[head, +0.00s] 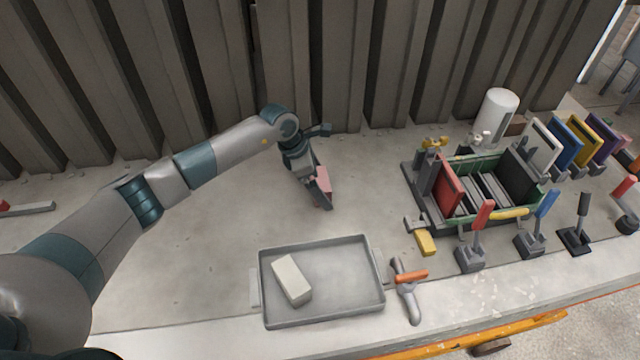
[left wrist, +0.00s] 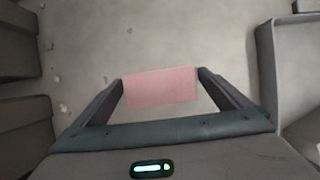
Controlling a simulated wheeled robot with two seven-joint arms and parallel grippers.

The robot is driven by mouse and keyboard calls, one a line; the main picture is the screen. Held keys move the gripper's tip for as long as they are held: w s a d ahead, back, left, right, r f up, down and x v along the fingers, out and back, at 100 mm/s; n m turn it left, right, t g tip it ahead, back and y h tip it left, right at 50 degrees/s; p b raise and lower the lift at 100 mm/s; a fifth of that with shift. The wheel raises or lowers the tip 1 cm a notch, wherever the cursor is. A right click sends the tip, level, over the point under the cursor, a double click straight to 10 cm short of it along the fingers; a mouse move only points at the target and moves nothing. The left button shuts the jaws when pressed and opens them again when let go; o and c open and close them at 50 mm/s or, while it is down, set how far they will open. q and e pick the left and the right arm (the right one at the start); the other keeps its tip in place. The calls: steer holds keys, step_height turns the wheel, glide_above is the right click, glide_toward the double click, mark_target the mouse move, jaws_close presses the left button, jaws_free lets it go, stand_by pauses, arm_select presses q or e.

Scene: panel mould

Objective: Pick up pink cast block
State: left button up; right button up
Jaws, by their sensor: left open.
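The pink cast block (head: 323,179) is at the fingers of my left gripper (head: 322,190), behind the tray on the concrete table. In the left wrist view the pink block (left wrist: 161,88) lies between the two spread fingers of my left gripper (left wrist: 163,92). The left finger is close to the block's left end, and the right finger is close to its right end. I cannot tell whether either touches. The gripper is open. The block's underside is hidden. My right gripper is not in view.
A grey tray (head: 374,306) with a whitish block (head: 291,280) stands at the front. An orange-handled tool (head: 408,290) lies right of it. The panel mould (head: 448,196) and several upright clamps stand further right. A ribbed wall (head: 330,60) rises behind.

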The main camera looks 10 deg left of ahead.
mark_target(325, 178)
arm_select(q)
steer(key=shift+c, duration=0.6)
steer(key=c, duration=1.2)
steer(key=shift+c, duration=0.2)
steer(key=shift+r, duration=0.2)
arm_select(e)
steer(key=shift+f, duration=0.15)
arm_select(q)
steer(key=shift+r+b, duration=0.25)
steer(key=shift+b, duration=0.05)
step_height(325, 178, up, 3)
steer(key=shift+w+d+r+b, duration=0.1)
steer(key=shift+b, duration=0.9)
arm_select(e)
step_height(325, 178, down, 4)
steer(key=b, duration=0.2)
arm_select(q)
steer(key=d+r+b, duration=0.2)
steer(key=d+r, duration=0.5)
steer(key=d, duration=0.4)
steer(key=shift+w+d, duration=0.15)
steer(key=shift+d, duration=0.05)
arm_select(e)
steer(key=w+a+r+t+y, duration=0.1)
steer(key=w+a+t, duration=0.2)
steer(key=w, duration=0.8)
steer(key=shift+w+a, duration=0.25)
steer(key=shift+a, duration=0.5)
